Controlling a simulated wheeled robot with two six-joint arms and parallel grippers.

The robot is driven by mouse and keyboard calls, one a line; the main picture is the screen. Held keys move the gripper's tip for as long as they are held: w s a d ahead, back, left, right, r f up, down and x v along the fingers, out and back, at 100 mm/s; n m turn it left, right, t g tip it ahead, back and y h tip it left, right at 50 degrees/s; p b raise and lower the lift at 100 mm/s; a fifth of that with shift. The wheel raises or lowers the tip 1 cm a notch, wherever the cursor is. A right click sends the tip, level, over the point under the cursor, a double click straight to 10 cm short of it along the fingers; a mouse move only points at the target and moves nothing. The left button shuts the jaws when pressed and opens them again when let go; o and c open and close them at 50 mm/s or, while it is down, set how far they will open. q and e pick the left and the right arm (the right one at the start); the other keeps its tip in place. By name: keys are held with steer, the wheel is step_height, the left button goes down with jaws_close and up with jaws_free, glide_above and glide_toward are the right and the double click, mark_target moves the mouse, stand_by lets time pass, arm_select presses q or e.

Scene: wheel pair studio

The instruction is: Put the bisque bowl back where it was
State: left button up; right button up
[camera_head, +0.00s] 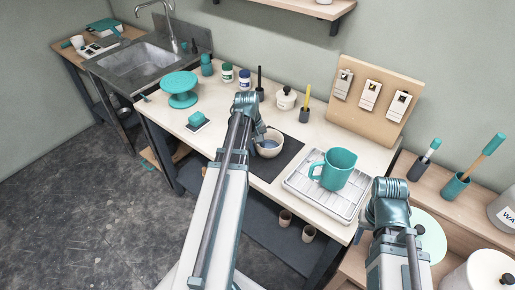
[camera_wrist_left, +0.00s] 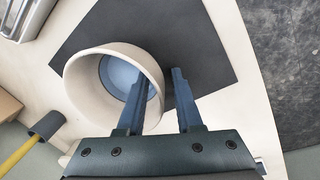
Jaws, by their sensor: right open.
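The bisque bowl (camera_head: 273,151) is a small cream bowl with a bluish inside, on the dark mat at the middle of the worktable. In the left wrist view the bowl (camera_wrist_left: 84,84) fills the left middle. My left gripper (camera_wrist_left: 160,84) straddles its rim, one finger inside the bowl and the other outside. The fingers are apart, and a narrow gap shows between the rim and the outer finger. In the head view my left gripper (camera_head: 262,137) is at the bowl, partly hiding it. My right arm shows at lower right, but its fingers are hidden.
The dark mat (camera_head: 287,158) lies under the bowl. To its right a teal jug (camera_head: 337,170) stands on a white ribbed tray (camera_head: 300,184). Behind are a lidded pot (camera_head: 286,100) and a dark cup with a yellow tool (camera_head: 305,115). A teal stand (camera_head: 180,88) is at left.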

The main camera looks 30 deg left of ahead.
arm_select(q)
steer(key=shift+r, duration=0.1)
arm_select(e)
steer(key=shift+r, duration=0.1)
arm_select(q)
step_height(320, 180, up, 12)
steer(key=s+a+p, duration=0.1)
steer(key=p, duration=1.1)
steer(key=shift+s, duration=0.25)
arm_select(e)
step_height(320, 180, up, 12)
arm_select(q)
steer(key=shift+s, duration=0.1)
arm_select(e)
steer(key=shift+s, duration=0.1)
